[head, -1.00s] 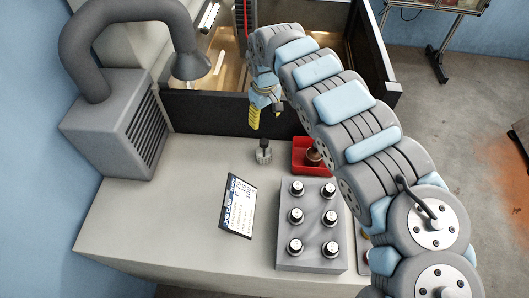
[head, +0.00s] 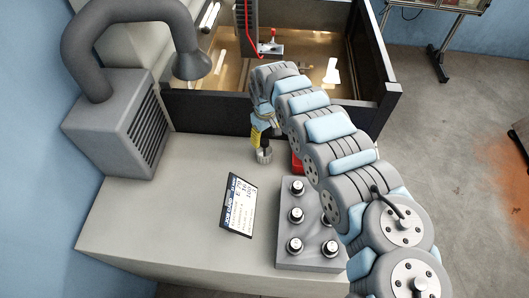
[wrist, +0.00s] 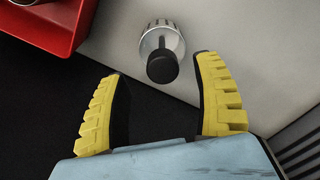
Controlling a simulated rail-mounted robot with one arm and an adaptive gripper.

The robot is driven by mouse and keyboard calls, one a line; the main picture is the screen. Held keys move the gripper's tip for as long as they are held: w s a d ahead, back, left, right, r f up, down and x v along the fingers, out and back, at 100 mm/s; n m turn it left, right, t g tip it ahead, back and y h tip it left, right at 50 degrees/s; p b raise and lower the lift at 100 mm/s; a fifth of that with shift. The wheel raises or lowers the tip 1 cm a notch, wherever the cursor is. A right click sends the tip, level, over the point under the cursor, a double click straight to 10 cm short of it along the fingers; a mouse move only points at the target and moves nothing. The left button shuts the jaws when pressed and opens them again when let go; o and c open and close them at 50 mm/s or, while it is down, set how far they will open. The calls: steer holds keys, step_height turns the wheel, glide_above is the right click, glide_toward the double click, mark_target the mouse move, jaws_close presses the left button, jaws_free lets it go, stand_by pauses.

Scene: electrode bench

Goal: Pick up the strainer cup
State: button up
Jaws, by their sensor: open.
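A small silver ribbed piece with a black knobbed stem (head: 264,156) stands upright on the grey bench; I take it as the strainer cup, though its inside is hidden. In the wrist view the strainer cup (wrist: 158,28) is at the top centre, its black knob pointing toward the camera. My gripper (head: 259,138) is just above and beside it in the head view, partly hidden by my arm. In the wrist view my gripper (wrist: 157,68) is open, its yellow-padded fingers apart and empty. The knob lies near the gap between the fingertips, not clasped.
A grey block with several black-topped pieces (head: 314,228) and a sign (head: 239,206) are nearer. A dark tank wall (head: 208,112) stands behind.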

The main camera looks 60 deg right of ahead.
mark_target(265, 146)
steer(key=shift+w+a+f, duration=0.1)
steer(key=shift+f, duration=0.95)
steer(key=shift+w+a+f, duration=0.1)
steer(key=shift+f, duration=0.9)
steer(key=shift+s+d+f, duration=0.1)
steer(key=shift+s+f, duration=0.05)
steer(key=shift+f, duration=0.4)
jaws_close()
